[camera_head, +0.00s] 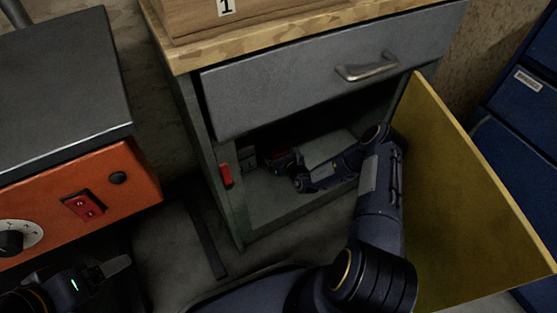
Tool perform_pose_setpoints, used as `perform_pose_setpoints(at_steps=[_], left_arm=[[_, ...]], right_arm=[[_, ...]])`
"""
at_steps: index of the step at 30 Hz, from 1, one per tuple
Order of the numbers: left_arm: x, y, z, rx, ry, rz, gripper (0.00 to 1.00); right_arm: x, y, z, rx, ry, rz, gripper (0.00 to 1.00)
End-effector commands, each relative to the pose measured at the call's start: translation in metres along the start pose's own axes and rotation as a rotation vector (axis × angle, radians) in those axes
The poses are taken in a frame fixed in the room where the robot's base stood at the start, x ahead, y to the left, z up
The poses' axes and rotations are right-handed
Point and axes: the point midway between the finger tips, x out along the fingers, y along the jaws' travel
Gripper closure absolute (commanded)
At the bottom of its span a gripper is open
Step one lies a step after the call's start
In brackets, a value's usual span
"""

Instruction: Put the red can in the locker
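The locker (235,190) is a grey-green cabinet under a wooden top, with its yellow door (465,190) swung open to the right. My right arm reaches past the door into the lower compartment. My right gripper (279,164) is deep inside, near the left side, small and dark. My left gripper (118,266) is low at the left, below the orange machine, partly in shadow, with a grey finger showing.
A grey drawer (290,88) with a metal handle is above the compartment. A red piece (226,175) is on the locker's left front post. An orange machine (130,175) with a dark top stands left. Blue drawers (525,100) stand right. A wooden box (190,18) is on top.

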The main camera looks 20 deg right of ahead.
Motion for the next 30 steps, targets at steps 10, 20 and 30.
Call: perform_pose_setpoints(at_steps=[10,20,30], left_arm=[[0.012,-0.005,0.006,0.000,0.000,0.000,0.16],[0.013,-0.006,0.007,0.000,0.000,0.000,0.16],[0.010,-0.005,0.005,0.000,0.000,0.000,0.16]], right_arm=[[0.007,0.000,-0.025,-0.002,-0.005,0.000,0.65],[0.008,0.001,-0.030,-0.001,0.002,0.001,0.05],[0.006,0.001,-0.025,0.000,0.002,0.001,0.00]])
